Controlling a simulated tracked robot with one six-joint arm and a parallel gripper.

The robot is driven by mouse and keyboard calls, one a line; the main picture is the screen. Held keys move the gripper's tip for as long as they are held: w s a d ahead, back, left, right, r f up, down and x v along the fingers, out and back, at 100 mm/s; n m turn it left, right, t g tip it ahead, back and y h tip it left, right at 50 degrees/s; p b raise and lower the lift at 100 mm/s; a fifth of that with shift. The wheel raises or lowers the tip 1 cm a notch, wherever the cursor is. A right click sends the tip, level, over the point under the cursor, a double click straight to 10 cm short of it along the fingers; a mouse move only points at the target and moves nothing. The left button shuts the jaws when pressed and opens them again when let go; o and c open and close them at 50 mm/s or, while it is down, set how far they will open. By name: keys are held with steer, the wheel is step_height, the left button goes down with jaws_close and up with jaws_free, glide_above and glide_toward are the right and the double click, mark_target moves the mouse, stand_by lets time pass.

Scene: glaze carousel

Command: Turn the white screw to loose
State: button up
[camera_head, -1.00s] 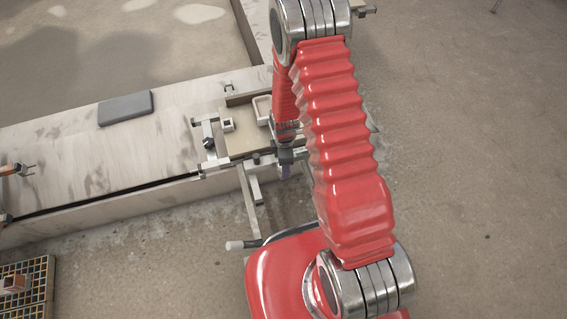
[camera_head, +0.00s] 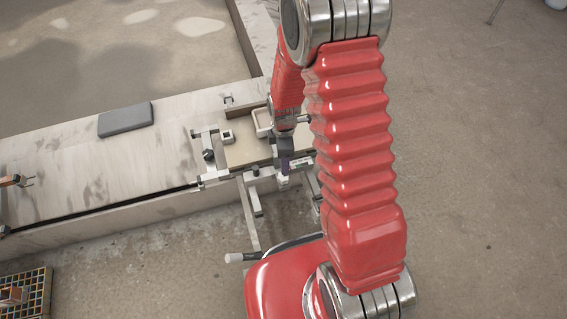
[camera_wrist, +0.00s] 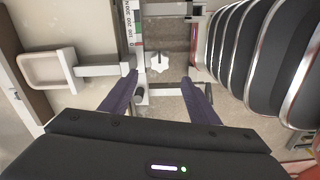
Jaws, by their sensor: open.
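The white screw (camera_wrist: 159,63) is a small lobed knob in the wrist view, on a light plate beside a scale strip (camera_wrist: 132,25) marked with green and red. My gripper (camera_wrist: 166,82) is open, its two dark fingers on either side below the knob in the picture. The knob appears in the gap ahead of the fingertips, with no contact visible. In the head view my gripper (camera_head: 283,168) hangs at the front edge of the bench, by the fixture. The knob cannot be made out there.
A pale rectangular tray (camera_wrist: 46,70) sits left in the wrist view. The bench (camera_head: 110,160) carries a grey slab (camera_head: 125,119), a small square block (camera_head: 228,137) and metal clamps (camera_head: 207,150). A yellow grid crate (camera_head: 38,290) stands at lower left. Open floor lies to the right.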

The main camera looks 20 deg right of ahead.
step_height(320, 180, up, 2)
steer(key=shift+r, duration=0.1)
stand_by(0.7)
steer(key=s+r+m+t, duration=0.2)
steer(key=s+r+m, duration=0.3)
steer(key=r, duration=0.6)
steer(key=s+r+m+t, duration=0.1)
steer(key=s+r+m, duration=0.4)
steer(key=r, duration=0.7)
steer(key=s+r+m+t, duration=0.2)
steer(key=s+r+m, duration=0.4)
steer(key=r, duration=0.5)
steer(key=s, duration=0.2)
steer(key=shift+s+a+r+t, duration=0.3)
steer(key=shift+s+a+r, duration=0.05)
